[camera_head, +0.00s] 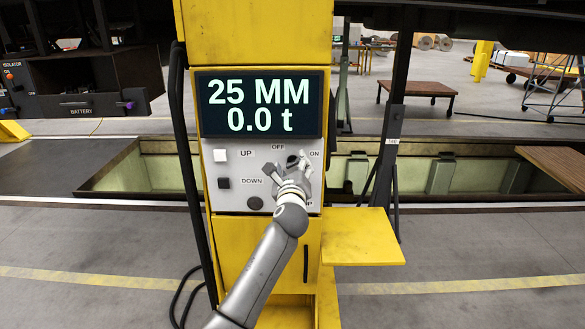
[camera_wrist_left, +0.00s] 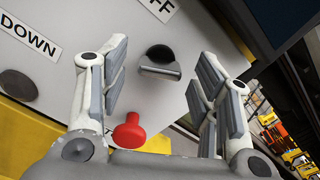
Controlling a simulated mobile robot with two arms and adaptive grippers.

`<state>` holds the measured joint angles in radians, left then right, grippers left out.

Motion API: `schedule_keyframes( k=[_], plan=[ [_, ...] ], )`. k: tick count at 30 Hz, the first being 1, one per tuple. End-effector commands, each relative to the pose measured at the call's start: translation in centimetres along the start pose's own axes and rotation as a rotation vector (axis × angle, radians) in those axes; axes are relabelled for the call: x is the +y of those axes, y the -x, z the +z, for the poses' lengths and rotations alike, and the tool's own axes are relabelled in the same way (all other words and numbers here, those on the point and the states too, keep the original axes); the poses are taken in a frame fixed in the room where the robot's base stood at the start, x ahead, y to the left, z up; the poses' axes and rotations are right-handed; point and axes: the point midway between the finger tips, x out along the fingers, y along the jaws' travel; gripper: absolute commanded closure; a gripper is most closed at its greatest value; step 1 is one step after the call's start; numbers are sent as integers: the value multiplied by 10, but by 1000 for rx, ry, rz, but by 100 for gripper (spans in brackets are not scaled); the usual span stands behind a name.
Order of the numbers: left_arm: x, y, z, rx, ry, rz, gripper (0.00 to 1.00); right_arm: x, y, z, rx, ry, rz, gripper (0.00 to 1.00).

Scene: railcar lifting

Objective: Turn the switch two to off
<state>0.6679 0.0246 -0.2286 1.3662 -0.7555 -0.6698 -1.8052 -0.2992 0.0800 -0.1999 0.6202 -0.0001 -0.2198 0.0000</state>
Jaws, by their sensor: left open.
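The rotary switch (camera_head: 293,160) sits on the grey panel (camera_head: 225,199) of a yellow column, between its OFF and ON labels. No number shows on it. In the left wrist view the switch (camera_wrist_left: 159,60) is a dark round base with a light grey bar handle. I cannot tell which label the handle points to. My left gripper (camera_head: 287,176) is open in front of the panel. In the wrist view its two fingers stand on either side of the switch, with gaps between. In the head view the gripper partly hides the switch. My right gripper is not in view.
The UP button (camera_head: 220,155), DOWN button (camera_head: 223,183) and a dark round button (camera_head: 255,203) are to the left. The display (camera_head: 262,105) reads 25 MM, 0.0 t. A yellow shelf (camera_head: 362,238) juts out at lower right.

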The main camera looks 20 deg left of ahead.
Motion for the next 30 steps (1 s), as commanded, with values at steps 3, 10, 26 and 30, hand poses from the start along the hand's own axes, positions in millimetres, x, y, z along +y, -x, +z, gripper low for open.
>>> schedule_keyframes(
  k=[3, 10, 26, 30],
  plan=[
    [0, 0, 0, 0, 0, 0, 43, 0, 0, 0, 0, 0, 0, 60],
    [0, 0, 0, 0, 0, 0, 70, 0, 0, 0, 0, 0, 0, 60],
    [0, 0, 0, 0, 73, 0, 88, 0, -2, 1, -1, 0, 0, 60],
    [0, 0, -1, 0, 161, 0, 88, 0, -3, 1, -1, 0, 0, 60]
  ],
)
